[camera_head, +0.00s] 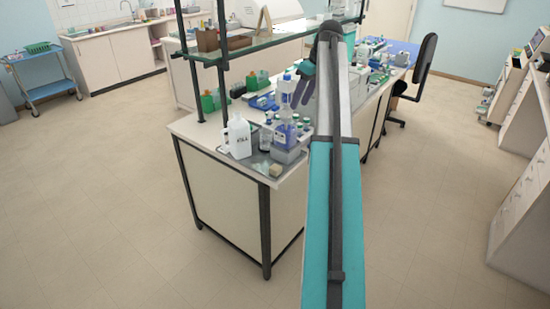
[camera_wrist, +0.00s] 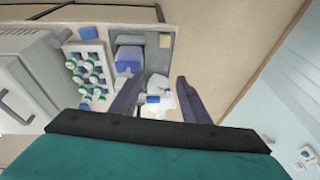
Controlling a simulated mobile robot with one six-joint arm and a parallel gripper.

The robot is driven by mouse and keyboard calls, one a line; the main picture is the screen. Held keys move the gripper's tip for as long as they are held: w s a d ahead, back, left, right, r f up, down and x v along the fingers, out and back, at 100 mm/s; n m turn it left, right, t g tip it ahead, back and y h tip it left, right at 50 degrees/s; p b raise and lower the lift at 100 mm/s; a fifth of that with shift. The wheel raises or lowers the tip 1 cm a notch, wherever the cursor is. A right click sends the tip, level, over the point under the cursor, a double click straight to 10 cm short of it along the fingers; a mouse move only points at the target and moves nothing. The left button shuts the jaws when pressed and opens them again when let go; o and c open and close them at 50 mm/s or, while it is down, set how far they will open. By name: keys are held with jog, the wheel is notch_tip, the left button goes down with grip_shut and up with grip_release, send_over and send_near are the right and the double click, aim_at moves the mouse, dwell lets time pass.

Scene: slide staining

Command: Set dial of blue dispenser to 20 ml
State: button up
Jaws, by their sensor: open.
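A white part with a blue piece (camera_wrist: 156,99) shows between the fingers, and I see no contact.
A white jug (camera_head: 238,138) stands left of the dispenser. A rack of green-and-white capped vials (camera_wrist: 90,72) is nearby. A glass shelf (camera_head: 240,48) on dark posts spans above the bench. The floor (camera_head: 120,200) in front is clear.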

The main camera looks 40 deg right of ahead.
jog(key=w+a+f+b, duration=0.1)
jog(key=a+f, duration=0.4)
jog(key=f, duration=0.5)
jog(key=w+a+f+g+b, duration=0.1)
jog(key=a+f, duration=0.4)
jog(key=f, duration=0.6)
jog(key=shift+a+m+g+y, duration=0.3)
jog(key=shift+m, duration=0.1)
jog(key=shift+w, duration=0.1)
